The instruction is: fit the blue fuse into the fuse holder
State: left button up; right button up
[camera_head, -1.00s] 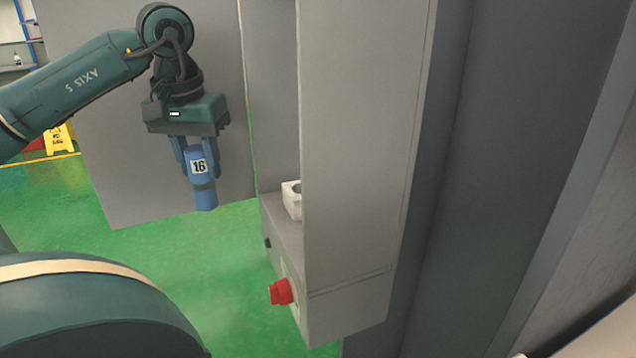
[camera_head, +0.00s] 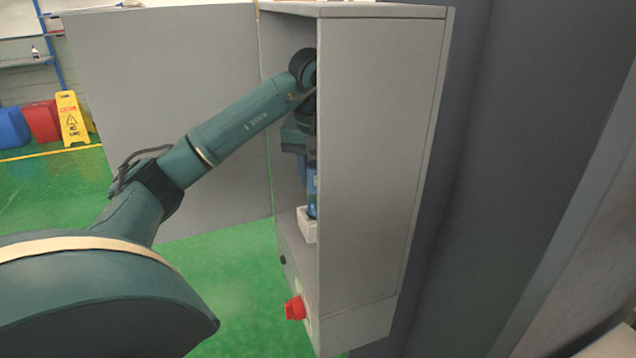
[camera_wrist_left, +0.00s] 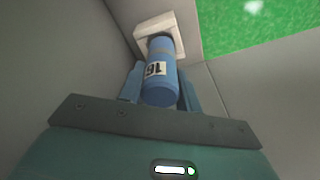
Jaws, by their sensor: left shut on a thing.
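The blue fuse (camera_head: 312,206), labelled 16, is held upright in my left gripper (camera_head: 310,178) inside the grey cabinet. Much of the hand and fuse is hidden behind the cabinet's side wall in the head view. The white fuse holder (camera_head: 306,228) sits on the cabinet floor directly below the fuse. In the left wrist view the fuse (camera_wrist_left: 160,82) is between the two blue fingers of the gripper (camera_wrist_left: 160,90). Its far end overlaps the opening of the square holder (camera_wrist_left: 143,29). I cannot tell how deep it sits. My right gripper is out of view.
The cabinet (camera_head: 375,160) has its grey door (camera_head: 180,120) open to the left. A red knob (camera_head: 295,308) sticks out below. A yellow caution sign (camera_head: 72,118) and red and blue bins stand far left. Green floor is clear.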

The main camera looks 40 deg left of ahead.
pick_arm(q)
jog(key=shift+s+d+f, duration=0.1)
jog(key=shift+d+f, duration=0.05)
jog(key=shift+f, duration=0.75)
jog(key=shift+s+d+f, duration=0.1)
jog(key=shift+f, duration=0.8)
grip_shut()
jog(key=o, duration=0.7)
grip_release()
jog(key=shift+f, duration=0.1)
jog(key=shift+o, duration=0.6)
jog(key=shift+w+a+f, duration=0.15)
jog(key=shift+w+a, duration=0.05)
jog(key=shift+w, duration=0.1)
jog(key=shift+o, duration=1)
jog(key=shift+r, duration=0.25)
